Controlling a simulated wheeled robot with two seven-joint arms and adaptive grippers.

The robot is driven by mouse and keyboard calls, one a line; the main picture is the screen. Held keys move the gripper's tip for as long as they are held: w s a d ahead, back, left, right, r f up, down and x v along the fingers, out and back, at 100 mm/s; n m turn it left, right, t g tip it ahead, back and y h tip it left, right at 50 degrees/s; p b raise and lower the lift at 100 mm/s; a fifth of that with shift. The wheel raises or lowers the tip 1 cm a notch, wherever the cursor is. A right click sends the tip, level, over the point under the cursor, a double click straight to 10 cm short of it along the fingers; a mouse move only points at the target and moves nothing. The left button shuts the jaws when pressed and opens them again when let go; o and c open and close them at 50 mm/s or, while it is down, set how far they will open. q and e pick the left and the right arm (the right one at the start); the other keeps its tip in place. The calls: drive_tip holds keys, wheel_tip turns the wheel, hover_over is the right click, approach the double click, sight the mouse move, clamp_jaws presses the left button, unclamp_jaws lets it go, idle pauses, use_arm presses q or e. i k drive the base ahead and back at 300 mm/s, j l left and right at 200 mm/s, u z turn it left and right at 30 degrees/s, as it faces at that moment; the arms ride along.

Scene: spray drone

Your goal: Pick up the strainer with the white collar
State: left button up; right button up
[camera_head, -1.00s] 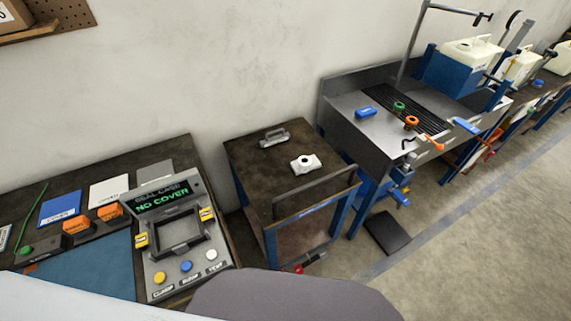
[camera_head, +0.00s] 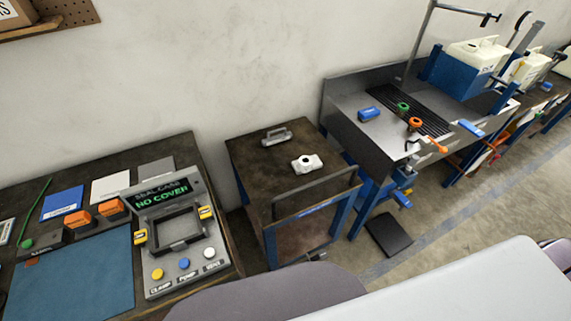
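I cannot make out a strainer with a white collar for certain. A small white part with a dark round opening (camera_head: 307,163) sits on top of the dark cart (camera_head: 255,185); I cannot tell whether it is a strainer. On the metal sink bench (camera_head: 370,135), a green ring-shaped piece (camera_head: 403,107) and an orange ring-shaped piece (camera_head: 415,123) stand at the dark slatted grate. Neither of my grippers is in view. Parts of my own body cover the bottom edge of the picture.
A grey seal-case station (camera_head: 180,235) reading "NO COVER" stands on the left bench beside a blue mat (camera_head: 75,280). A grey metal piece (camera_head: 276,136) lies at the cart's back. A dark mat (camera_head: 389,234) lies on the floor.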

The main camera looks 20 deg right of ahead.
sight(305, 162)
drive_tip(key=u, duration=0.4)
drive_tip(key=l+u, duration=0.1)
drive_tip(key=u, duration=1.6)
drive_tip(key=z, duration=0.5)
drive_tip(key=l+z, duration=0.15)
drive_tip(key=z, duration=0.35)
drive_tip(key=k+l+z, duration=0.1)
drive_tip(key=z, duration=0.4)
drive_tip(key=l+z, duration=0.1)
drive_tip(key=z, duration=0.35)
drive_tip(key=l+z, duration=0.1)
drive_tip(key=z, duration=0.4)
